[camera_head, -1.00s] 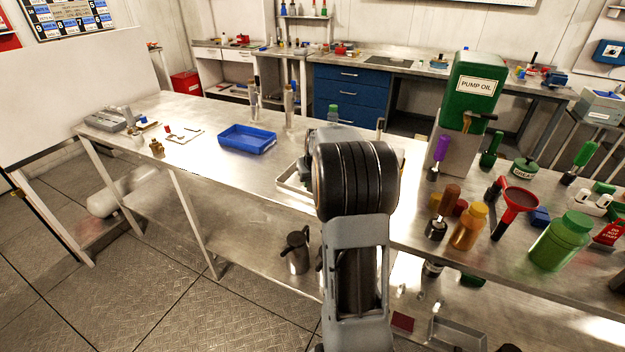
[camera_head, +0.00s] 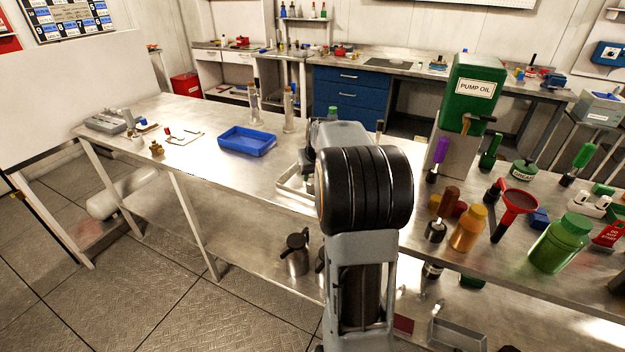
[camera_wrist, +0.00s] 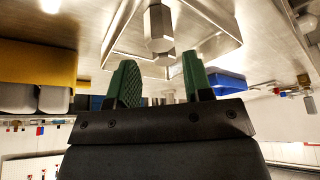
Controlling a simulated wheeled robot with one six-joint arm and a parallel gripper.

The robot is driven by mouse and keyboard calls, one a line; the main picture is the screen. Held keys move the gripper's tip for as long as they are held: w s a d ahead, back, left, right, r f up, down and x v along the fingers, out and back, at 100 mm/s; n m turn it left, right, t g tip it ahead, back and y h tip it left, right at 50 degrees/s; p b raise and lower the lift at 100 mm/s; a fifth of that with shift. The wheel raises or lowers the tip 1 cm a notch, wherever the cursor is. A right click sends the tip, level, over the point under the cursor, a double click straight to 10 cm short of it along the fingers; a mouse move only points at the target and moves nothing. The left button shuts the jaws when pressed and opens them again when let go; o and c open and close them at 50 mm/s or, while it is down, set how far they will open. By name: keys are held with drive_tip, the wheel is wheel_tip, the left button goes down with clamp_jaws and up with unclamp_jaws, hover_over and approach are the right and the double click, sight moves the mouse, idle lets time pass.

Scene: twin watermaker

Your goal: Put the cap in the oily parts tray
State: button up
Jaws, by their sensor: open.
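My gripper (camera_wrist: 161,88) is open in the wrist view, its two green ridged fingers apart with nothing gripped between them. A silver piece with hexagonal sides (camera_wrist: 159,25) shows just beyond the fingertips; I cannot tell for sure whether it is the cap. A shallow pale metal tray (camera_wrist: 217,47) lies around or behind this piece. In the head view that tray (camera_head: 291,186) is partly hidden by my arm, and my gripper is hidden too. A blue tray (camera_head: 247,142) sits on the bench further left; it also shows in the wrist view (camera_wrist: 229,86). No tray label is readable.
Right of my arm stand a green pump oil container (camera_head: 474,88), an orange bottle (camera_head: 468,229), a red funnel (camera_head: 519,201) and a green jar (camera_head: 560,243). Clear cylinders (camera_head: 289,110) stand behind the blue tray.

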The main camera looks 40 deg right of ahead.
drive_tip(key=d+v, duration=0.1)
drive_tip(key=v, duration=0.6)
drive_tip(key=s+a+f+n+y, duration=0.1)
drive_tip(key=s+a, duration=0.3)
drive_tip(key=a, duration=0.5)
drive_tip(key=s+a+f+n, duration=0.1)
drive_tip(key=s+a, duration=0.2)
drive_tip(key=a, duration=0.6)
drive_tip(key=s+a+f+n, duration=0.1)
drive_tip(key=s+a+f, duration=0.1)
drive_tip(key=s, duration=0.3)
drive_tip(key=s+a+f+n+g, duration=0.1)
drive_tip(key=s+a+f, duration=0.2)
drive_tip(key=s+a, duration=0.1)
drive_tip(key=shift+s+a+f+y, duration=0.3)
drive_tip(key=shift+s+a, duration=0.1)
drive_tip(key=shift+a, duration=0.25)
